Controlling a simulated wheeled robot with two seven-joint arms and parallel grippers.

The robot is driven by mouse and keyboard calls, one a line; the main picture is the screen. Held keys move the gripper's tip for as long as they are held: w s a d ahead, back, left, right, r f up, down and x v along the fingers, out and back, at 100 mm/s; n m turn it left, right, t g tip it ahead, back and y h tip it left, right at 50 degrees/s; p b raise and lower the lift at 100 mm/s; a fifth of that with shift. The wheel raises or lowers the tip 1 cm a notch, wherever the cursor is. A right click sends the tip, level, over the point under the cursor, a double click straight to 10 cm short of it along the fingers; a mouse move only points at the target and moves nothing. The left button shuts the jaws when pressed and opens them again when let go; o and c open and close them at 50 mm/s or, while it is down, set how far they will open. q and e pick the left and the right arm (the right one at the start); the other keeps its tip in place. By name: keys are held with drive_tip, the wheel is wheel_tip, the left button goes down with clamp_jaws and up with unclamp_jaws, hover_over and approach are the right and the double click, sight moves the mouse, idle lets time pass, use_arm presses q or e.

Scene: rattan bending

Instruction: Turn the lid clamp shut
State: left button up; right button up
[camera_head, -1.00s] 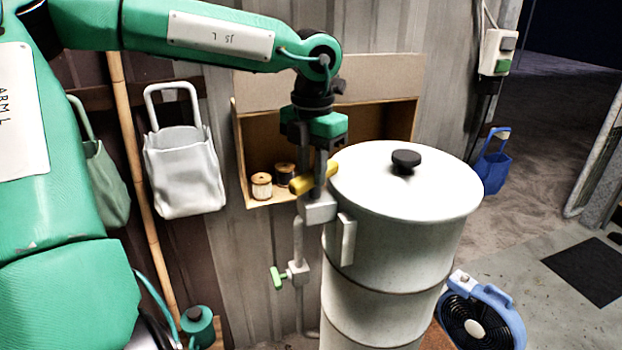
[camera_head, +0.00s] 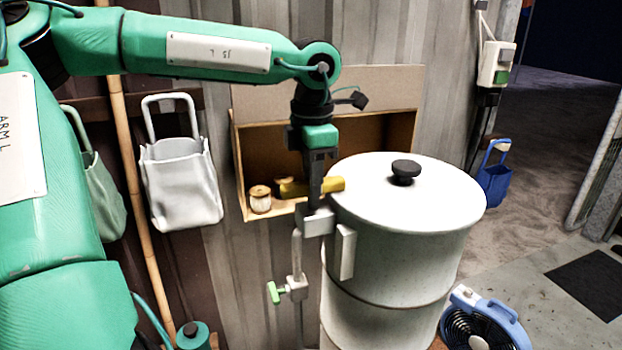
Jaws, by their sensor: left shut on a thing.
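The lid clamp shows as a yellow handle (camera_head: 333,184) on a grey block (camera_head: 317,222) at the left rim of a tall pale drum. The drum's white lid (camera_head: 430,205) has a black knob (camera_head: 406,170) and lies flat on top. My left gripper (camera_head: 315,190) points down and is shut on the yellow handle, its fingers hiding the handle's middle. The handle's right end lies at the lid's left edge; I cannot tell whether it touches the lid. My right gripper does not show.
A cardboard box (camera_head: 243,160) with a thread spool (camera_head: 260,199) is behind the clamp. A pipe with a green valve handle (camera_head: 274,292) runs below it. A white bag (camera_head: 181,185) hangs at left. A blue fan (camera_head: 484,322) stands right of the drum.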

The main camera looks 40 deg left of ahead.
use_arm(q)
drive_tip(key=shift+s+d+f, duration=0.1)
drive_tip(key=shift+d, duration=0.15)
drive_tip(key=o, duration=0.8)
drive_tip(key=shift+d, duration=0.1)
drive_tip(key=shift+o, duration=0.9)
drive_tip(key=shift+s+d+r, duration=0.1)
drive_tip(key=shift+d+r, duration=0.1)
drive_tip(key=shift+d, duration=0.05)
drive_tip(key=shift+a, duration=0.3)
drive_tip(key=shift+w+d+r, duration=0.15)
drive_tip(key=shift+w, duration=0.05)
wheel_tip(320, 180, up, 14)
drive_tip(key=shift+s+d+f+b, duration=0.2)
drive_tip(key=shift+s+f+b, duration=0.05)
drive_tip(key=shift+s+b, duration=0.15)
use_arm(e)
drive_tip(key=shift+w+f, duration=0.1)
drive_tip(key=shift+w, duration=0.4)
